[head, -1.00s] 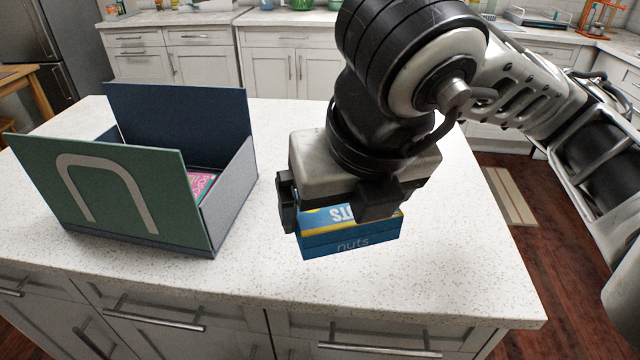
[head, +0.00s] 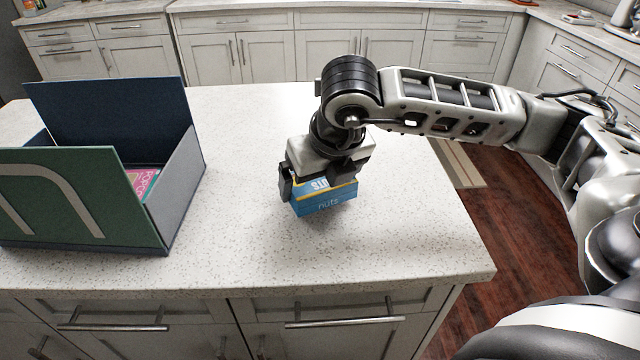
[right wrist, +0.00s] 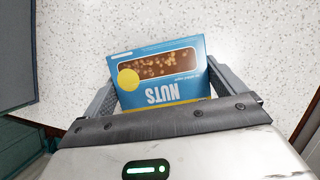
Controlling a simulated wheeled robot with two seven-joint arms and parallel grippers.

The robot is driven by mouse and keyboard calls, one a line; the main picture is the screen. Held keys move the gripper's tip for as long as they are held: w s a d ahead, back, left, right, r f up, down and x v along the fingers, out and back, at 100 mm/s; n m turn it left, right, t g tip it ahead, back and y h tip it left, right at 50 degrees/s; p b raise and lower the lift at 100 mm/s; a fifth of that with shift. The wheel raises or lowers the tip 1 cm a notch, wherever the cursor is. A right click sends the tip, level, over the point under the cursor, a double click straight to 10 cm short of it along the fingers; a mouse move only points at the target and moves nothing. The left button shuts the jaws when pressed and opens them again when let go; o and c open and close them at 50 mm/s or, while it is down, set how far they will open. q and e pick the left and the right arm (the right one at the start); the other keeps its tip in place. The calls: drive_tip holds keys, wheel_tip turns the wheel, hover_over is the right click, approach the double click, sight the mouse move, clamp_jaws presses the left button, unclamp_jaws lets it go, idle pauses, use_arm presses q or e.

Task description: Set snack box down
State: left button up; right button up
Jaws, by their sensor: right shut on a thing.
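The snack box is a blue and yellow nuts box (head: 325,204). My right gripper (head: 322,186) is shut on it from above, over the speckled white countertop (head: 240,235). In the right wrist view the nuts box (right wrist: 165,78) sits between the two fingers, its printed face toward the camera. I cannot tell whether its underside touches the counter. My left gripper is not in view.
A large open box (head: 180,190) with a green front flap and blue back flap stands at the left, with a pink package (head: 143,181) inside. Counter around the nuts box is clear. The counter's right edge drops to a wood floor (head: 465,250).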

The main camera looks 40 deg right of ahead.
drive_tip(key=shift+f, duration=0.9)
drive_tip(key=shift+f, duration=0.25)
drive_tip(key=o, duration=0.6)
drive_tip(key=shift+r, duration=0.1)
drive_tip(key=shift+o, duration=0.2)
drive_tip(key=shift+r, duration=0.2)
drive_tip(key=v, duration=1.2)
drive_tip(key=shift+s+a+f, duration=0.1)
